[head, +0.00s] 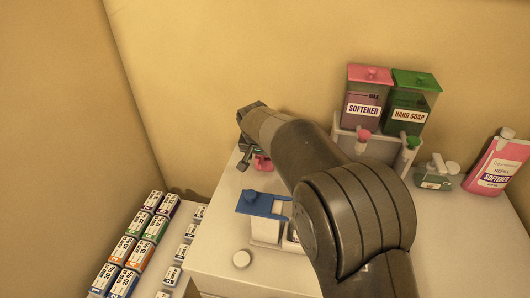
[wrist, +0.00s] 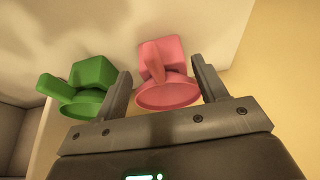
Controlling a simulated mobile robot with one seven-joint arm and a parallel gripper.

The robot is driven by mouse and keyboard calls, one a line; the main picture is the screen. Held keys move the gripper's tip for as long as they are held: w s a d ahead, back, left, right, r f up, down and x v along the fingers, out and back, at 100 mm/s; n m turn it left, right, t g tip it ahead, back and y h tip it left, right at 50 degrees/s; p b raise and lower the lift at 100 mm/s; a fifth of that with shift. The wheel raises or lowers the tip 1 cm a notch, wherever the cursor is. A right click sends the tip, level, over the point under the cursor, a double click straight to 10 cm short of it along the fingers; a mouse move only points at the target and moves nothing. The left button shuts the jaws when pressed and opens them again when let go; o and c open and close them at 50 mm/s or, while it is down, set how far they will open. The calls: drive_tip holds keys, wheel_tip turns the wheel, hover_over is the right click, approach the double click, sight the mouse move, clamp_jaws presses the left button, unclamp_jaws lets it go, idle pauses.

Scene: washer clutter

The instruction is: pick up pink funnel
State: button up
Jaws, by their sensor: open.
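The pink funnel (wrist: 168,80) shows in the wrist view between the two fingers of my gripper (wrist: 161,72), with its round rim toward the palm. Gaps show on both sides of it, so the fingers look apart from it. In the head view the pink funnel (head: 263,163) is partly hidden by my gripper (head: 252,157) at the back left of the white top. My gripper is open. A similar green funnel (wrist: 90,78) is close to the outer side of the left finger in the wrist view.
A white box with a blue lid (head: 263,204) stands in front of the funnels. Softener (head: 365,100) and hand soap (head: 408,108) dispensers and a pink refill bottle (head: 497,163) stand right. Small boxes (head: 139,256) fill the lower left.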

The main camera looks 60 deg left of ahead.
clamp_jaws()
idle(0.7)
